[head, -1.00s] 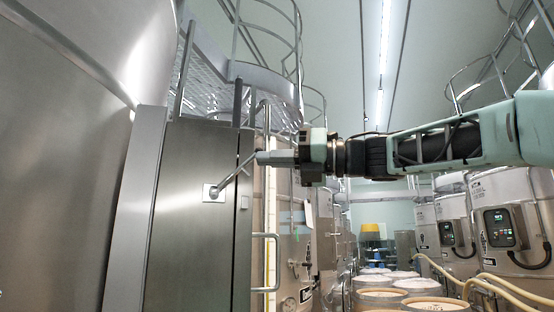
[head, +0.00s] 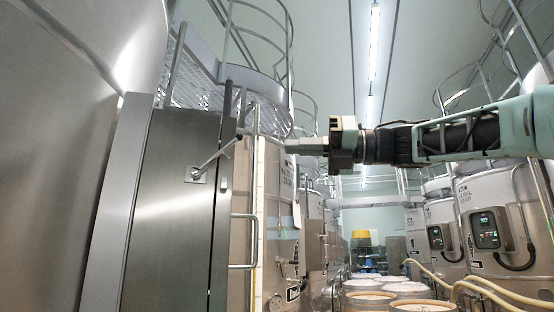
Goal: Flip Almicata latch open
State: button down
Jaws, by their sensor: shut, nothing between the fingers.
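The latch (head: 216,159) is a thin metal lever on a square plate on the steel cabinet door (head: 170,215), left of centre in the head view. The lever slants up and to the right from its plate, and its free end reaches past the door's right edge. My gripper (head: 288,145) points left at about the height of the lever's free end. It is shut and empty, with a clear gap in the picture between its tips and the lever. The cabinet door looks closed.
A large steel vat (head: 50,130) stands at the left. A tubular handle (head: 244,241) sticks out below and right of the latch. Several barrels (head: 368,300) stand at the bottom centre. Vats with control boxes (head: 486,230) and hoses line the right.

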jog(key=shift+r+b+v, duration=0.15)
jog(key=shift+b+v, duration=0.05)
jog(key=shift+v, duration=0.6)
jog(key=shift+r+b+v, duration=0.15)
jog(key=shift+v, duration=0.7)
